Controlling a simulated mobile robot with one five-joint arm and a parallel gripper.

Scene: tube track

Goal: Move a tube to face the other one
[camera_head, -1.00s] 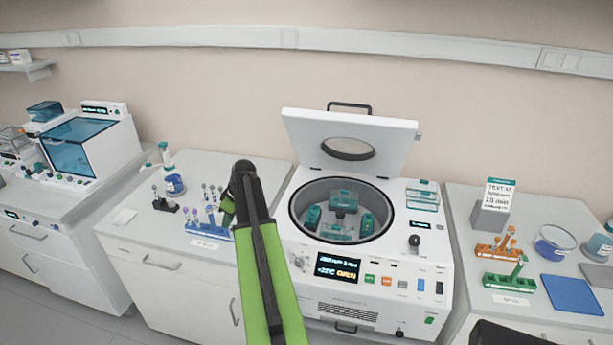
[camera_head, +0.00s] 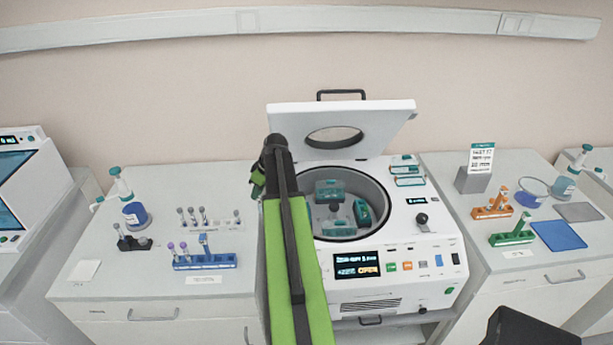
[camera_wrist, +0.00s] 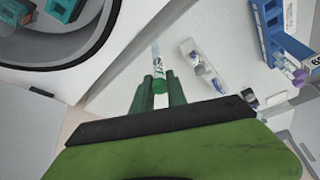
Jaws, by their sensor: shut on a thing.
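My gripper (camera_wrist: 158,88) is shut on a tube (camera_wrist: 156,60) with a green cap in the wrist view. The clear tube body sticks out beyond the fingers, above the bench. In the head view my arm hides most of the gripper and the held tube. The open centrifuge (camera_head: 432,262) stands just right of my arm, its lid (camera_head: 388,122) raised. Its bowl holds a rotor with teal buckets (camera_head: 362,213); part of the bowl also shows at the upper left of the wrist view. I cannot make out another tube in the buckets.
A blue rack (camera_head: 222,262) with purple-capped tubes stands on the left bench, before a pale rack (camera_head: 226,226) of tubes. Orange (camera_head: 490,212) and green (camera_head: 510,239) racks stand on the right bench beside a blue mat (camera_head: 558,236). The raised lid blocks the back.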

